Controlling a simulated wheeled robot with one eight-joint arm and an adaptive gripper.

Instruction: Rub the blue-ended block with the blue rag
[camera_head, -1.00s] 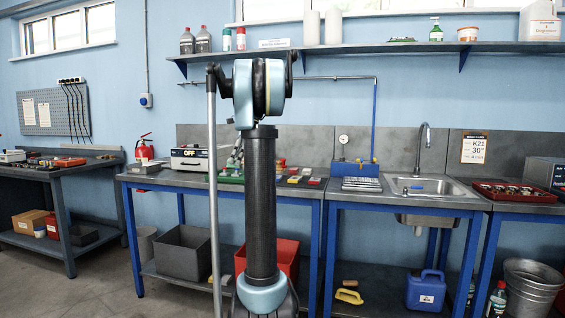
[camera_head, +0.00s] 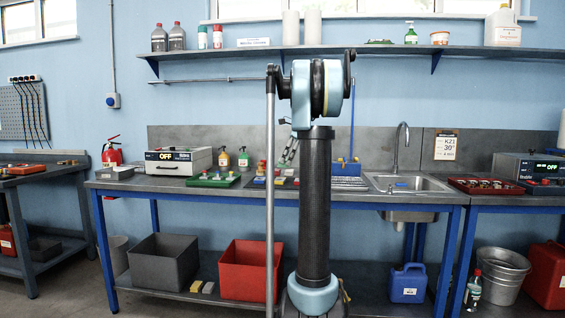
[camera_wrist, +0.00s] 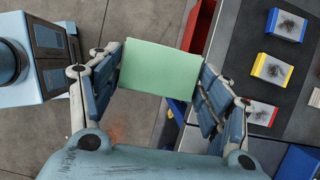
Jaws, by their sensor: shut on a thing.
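The blue-ended block (camera_wrist: 288,25) lies on a dark surface at the upper right of the wrist view. It is white with a dark smudge on its top face. My gripper (camera_wrist: 160,78) is shut on a pale green rectangular pad (camera_wrist: 160,66), held level between its fingers. The pad looks green, not blue. It is over the floor, left of the blue-ended block and apart from it. I cannot make out a blue rag for certain; a blue piece (camera_wrist: 300,162) shows at the lower right edge of the wrist view, partly cut off.
A yellow-ended block (camera_wrist: 271,69) and a red-ended block (camera_wrist: 261,113), both smudged, lie in a row with the blue-ended one. A red bin (camera_head: 248,270) and a grey bin (camera_head: 172,262) stand under the bench. The sink (camera_head: 408,184) is at the bench's right.

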